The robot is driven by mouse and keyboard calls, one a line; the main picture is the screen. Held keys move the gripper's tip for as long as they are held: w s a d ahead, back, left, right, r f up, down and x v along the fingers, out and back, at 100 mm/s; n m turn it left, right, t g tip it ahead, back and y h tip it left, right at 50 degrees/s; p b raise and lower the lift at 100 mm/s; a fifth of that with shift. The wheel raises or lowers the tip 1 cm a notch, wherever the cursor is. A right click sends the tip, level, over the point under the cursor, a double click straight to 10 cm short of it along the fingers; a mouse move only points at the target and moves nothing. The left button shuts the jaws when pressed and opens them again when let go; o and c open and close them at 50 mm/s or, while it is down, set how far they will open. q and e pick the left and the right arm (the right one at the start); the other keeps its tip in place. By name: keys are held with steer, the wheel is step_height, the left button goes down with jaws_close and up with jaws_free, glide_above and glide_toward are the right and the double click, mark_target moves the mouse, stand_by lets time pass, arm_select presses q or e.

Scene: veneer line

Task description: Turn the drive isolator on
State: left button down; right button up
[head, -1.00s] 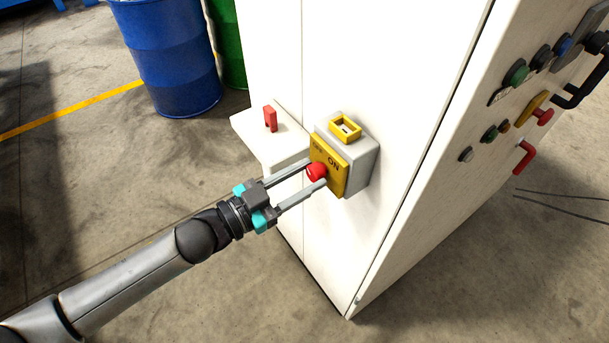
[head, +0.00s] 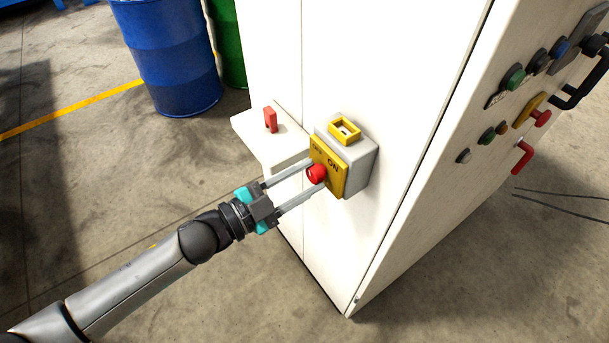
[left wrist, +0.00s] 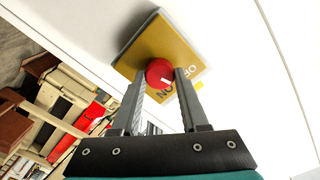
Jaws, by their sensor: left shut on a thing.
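The drive isolator is a grey box (head: 365,160) with a yellow front plate (head: 342,180), fixed to the white cabinet's side. Its round red knob (head: 317,173) stands out from the plate. The plate reads OFF and ON; both words show partly in the left wrist view, beside the knob (left wrist: 159,72). A short white mark on the knob lies on the side towards the lettering; I cannot tell exactly which word it points at. My left gripper (head: 316,176) has its two fingers on opposite sides of the knob and is shut on it. My right gripper is not in view.
A yellow hasp (head: 345,130) sits on top of the isolator box. A small white ledge (head: 262,137) with a red handle (head: 270,119) adjoins on the left. Buttons and a red lever (head: 523,157) are on the right cabinet face. A blue drum (head: 168,60) stands behind; the left floor is clear.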

arm_select(q)
steer(key=m, duration=0.5)
steer(key=shift+m, duration=0.3)
steer(key=m+b, duration=0.1)
steer(key=m, duration=0.5)
steer(key=shift+f, duration=0.1)
steer(key=shift+m, duration=0.4)
steer(key=shift+c, duration=2.1)
jaws_free()
steer(key=b+v, duration=0.2)
steer(key=v, duration=1.3)
steer(key=shift+s+a, duration=0.1)
